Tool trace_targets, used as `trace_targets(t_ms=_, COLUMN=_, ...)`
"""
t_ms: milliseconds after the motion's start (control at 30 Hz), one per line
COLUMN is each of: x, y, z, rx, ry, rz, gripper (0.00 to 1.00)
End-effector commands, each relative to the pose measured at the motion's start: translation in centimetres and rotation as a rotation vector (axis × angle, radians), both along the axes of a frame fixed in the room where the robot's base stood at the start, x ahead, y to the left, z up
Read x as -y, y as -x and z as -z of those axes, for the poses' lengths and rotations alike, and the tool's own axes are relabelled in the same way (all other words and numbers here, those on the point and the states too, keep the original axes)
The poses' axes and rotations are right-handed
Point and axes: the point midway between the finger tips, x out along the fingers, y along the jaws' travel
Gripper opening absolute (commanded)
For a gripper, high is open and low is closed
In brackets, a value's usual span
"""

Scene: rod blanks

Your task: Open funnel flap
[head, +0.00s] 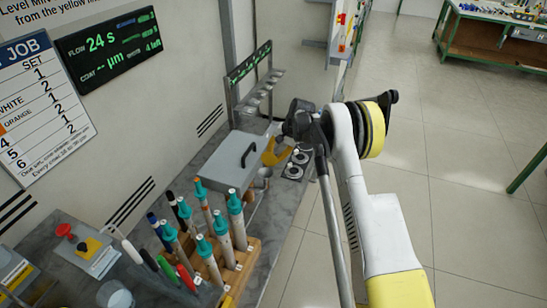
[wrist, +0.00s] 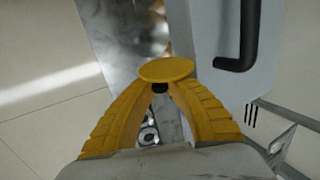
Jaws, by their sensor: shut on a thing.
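My gripper (head: 271,157) is at the right side of a grey box with a black handle (head: 232,160). In the wrist view, its yellow fingers come together at a flat round yellow disc (wrist: 166,70), and they are shut on it. The disc may be the funnel flap, but I cannot tell for certain, and no funnel shows clearly. The grey box (wrist: 215,75) and its black handle (wrist: 247,40) are to the right of the disc in the wrist view.
Teal-capped rods (head: 237,215) and pens stand in a wooden block (head: 243,262) in front of the box. A small metal cup (head: 263,176) is below the gripper. Round fixtures (head: 298,163) lie to the right on the grey bench. A rack (head: 260,85) stands behind.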

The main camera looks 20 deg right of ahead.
Motion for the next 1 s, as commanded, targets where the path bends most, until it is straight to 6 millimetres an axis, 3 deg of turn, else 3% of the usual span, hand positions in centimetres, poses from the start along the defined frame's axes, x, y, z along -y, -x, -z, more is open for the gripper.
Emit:
trace_targets(t_ms=233, x=0.1, y=-0.4, z=-0.4, rx=0.012, ry=-0.001, rz=0.005, gripper=0.00)
trace_targets(t_ms=267, x=0.1, y=-0.4, z=-0.4, rx=0.012, ry=-0.001, rz=0.005, gripper=0.22)
trace_targets(t_ms=300, x=0.1, y=-0.4, z=-0.4, rx=0.012, ry=-0.001, rz=0.005, gripper=0.34)
trace_targets(t_ms=333, x=0.1, y=-0.4, z=-0.4, rx=0.011, ry=0.000, rz=0.005, gripper=0.40)
trace_targets(t_ms=733, x=0.3, y=-0.1, z=-0.9, rx=0.007, ry=0.001, rz=0.004, gripper=0.40)
trace_targets(t_ms=1000, x=2.2, y=0.9, z=-6.0, rx=0.007, ry=0.000, rz=0.005, gripper=0.40)
